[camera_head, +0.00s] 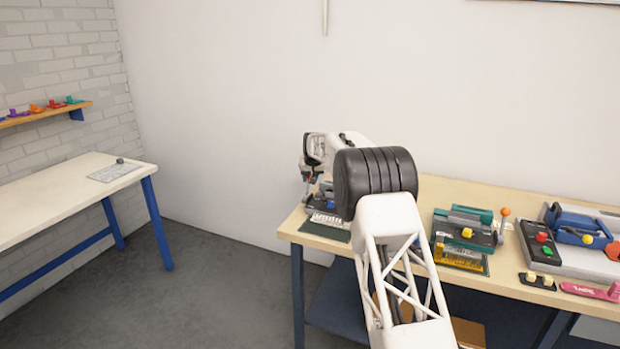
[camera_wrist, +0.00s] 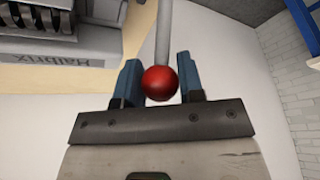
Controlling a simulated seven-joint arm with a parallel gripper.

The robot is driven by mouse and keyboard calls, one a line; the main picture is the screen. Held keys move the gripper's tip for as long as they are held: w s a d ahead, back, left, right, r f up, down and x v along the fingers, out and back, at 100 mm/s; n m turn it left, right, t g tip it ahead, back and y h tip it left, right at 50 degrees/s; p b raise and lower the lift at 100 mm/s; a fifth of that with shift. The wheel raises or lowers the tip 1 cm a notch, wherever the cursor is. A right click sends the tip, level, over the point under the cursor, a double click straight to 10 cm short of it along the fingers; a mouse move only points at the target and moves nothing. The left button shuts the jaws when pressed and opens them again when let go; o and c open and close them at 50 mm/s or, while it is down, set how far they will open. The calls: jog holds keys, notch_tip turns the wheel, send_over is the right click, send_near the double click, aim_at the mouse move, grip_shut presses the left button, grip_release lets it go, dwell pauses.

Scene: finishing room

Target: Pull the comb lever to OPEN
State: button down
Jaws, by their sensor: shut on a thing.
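The comb lever shows in the wrist view as a grey rod (camera_wrist: 163,35) ending in a red ball knob (camera_wrist: 160,84). My gripper (camera_wrist: 159,78) is shut on the lever, with its two blue fingers on either side at the knob. The grey machine (camera_wrist: 75,52) with "Halbrix" lettering is at upper left in the wrist view. My arm hides part of that machine, and the lever cannot be made out there. No OPEN mark is legible.
The wooden workbench (camera_head: 291,226) also carries a teal machine (camera_head: 478,222) with a yellow front, a blue machine (camera_head: 577,222) and a pink tape tool (camera_head: 590,291). A white table (camera_head: 60,195) with blue legs stands at left. Open floor lies between them.

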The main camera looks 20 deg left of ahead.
jog(key=shift+s+r, duration=0.1)
jog(key=shift+s, duration=0.05)
jog(key=shift+s+r+n+t, duration=0.15)
jog(key=shift+s+r+t, duration=0.05)
jog(key=shift+s+t, duration=0.45)
jog(key=shift+s+r+n+t, duration=0.2)
jog(key=shift+s+t, duration=0.25)
jog(key=shift+t, duration=0.3)
jog(key=shift+s, duration=1.2)
jog(key=shift+s+a+t, duration=0.1)
jog(key=shift+s+t, duration=0.5)
jog(key=shift+s, duration=0.1)
jog(key=shift+f, duration=0.1)
jog(key=shift+s+f, duration=0.2)
jog(key=shift+s, duration=0.4)
jog(key=shift+s+f, duration=0.2)
jog(key=shift+s, duration=0.35)
jog(key=c, duration=0.8)
grip_release()
jog(key=shift+o, duration=0.2)
